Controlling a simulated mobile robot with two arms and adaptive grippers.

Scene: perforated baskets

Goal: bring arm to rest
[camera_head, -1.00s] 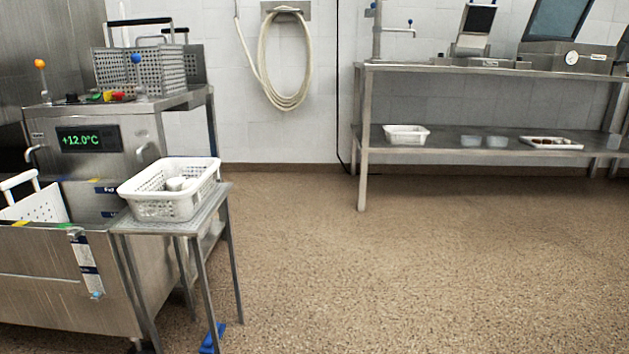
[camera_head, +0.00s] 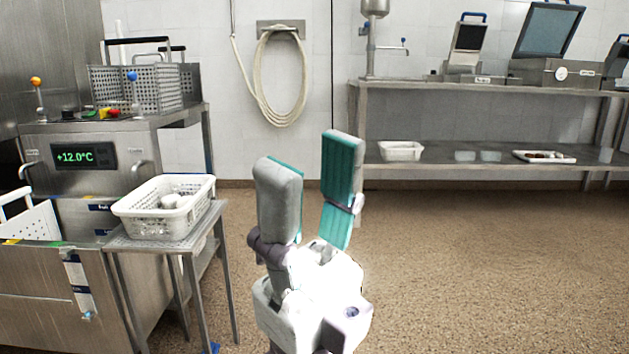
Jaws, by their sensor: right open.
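My right gripper (camera_head: 312,185) stands upright in the lower middle of the head view. Its two grey fingers with teal pads are apart, with nothing between them. It is in front of the floor and wall, to the right of the small metal stand. My left gripper is not in view.
A white perforated basket (camera_head: 163,226) with white items inside sits on the small metal stand (camera_head: 208,220) at left. A steel machine (camera_head: 95,290) with a temperature display is beside it. A steel table (camera_head: 450,152) stands at the back right. The floor at right is clear.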

